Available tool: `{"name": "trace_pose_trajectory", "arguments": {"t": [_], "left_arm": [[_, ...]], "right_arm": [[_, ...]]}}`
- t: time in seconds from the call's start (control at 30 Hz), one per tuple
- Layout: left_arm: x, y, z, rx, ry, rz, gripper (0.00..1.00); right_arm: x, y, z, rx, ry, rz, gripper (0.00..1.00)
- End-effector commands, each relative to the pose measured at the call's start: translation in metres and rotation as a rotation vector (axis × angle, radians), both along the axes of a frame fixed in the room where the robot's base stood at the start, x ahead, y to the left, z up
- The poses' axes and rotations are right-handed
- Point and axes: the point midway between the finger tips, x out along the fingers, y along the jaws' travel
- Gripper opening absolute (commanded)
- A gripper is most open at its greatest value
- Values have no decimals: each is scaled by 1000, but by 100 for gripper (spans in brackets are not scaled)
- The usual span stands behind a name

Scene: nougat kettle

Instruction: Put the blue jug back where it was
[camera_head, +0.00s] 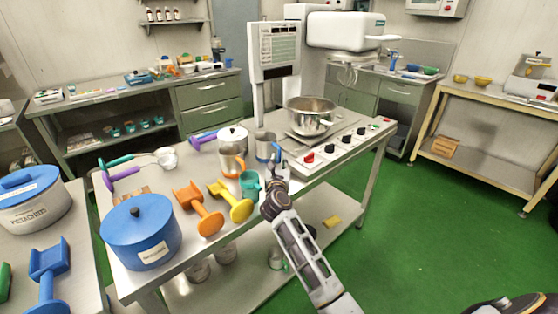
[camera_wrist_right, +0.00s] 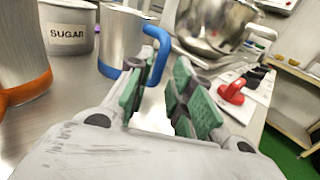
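The blue jug (camera_head: 264,148) is a metal cup with a blue handle and a blue base band. It stands upright on the steel table (camera_head: 300,172), left of the mixing bowl. In the right wrist view the jug (camera_wrist_right: 118,38) is just ahead, with its handle near the left fingertip. My right gripper (camera_head: 280,172) is in front of the jug. In the right wrist view the gripper (camera_wrist_right: 168,72) has its green-padded fingers apart with nothing clearly between them. Whether a finger touches the handle I cannot tell. My left gripper is not in view.
An orange-banded jug (camera_head: 232,160), a teal mug (camera_head: 251,187) and a sugar pot (camera_wrist_right: 70,27) stand close by on the left. The steel bowl (camera_head: 312,112) and a panel with a red knob (camera_head: 309,158) are on the right. Orange (camera_head: 199,206) and yellow (camera_head: 231,203) scoops lie nearer.

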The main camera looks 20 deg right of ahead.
Motion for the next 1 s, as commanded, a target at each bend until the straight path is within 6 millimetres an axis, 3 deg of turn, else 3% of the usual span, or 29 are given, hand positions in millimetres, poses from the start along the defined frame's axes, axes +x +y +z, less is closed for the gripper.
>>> {"name": "trace_pose_trajectory", "arguments": {"t": [0.5, 1.0], "left_arm": [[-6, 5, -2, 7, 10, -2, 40], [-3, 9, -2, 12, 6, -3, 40]], "right_arm": [[-39, 17, 0, 1, 1, 1, 22], [-42, 18, 0, 0, 0, 0, 22]]}}
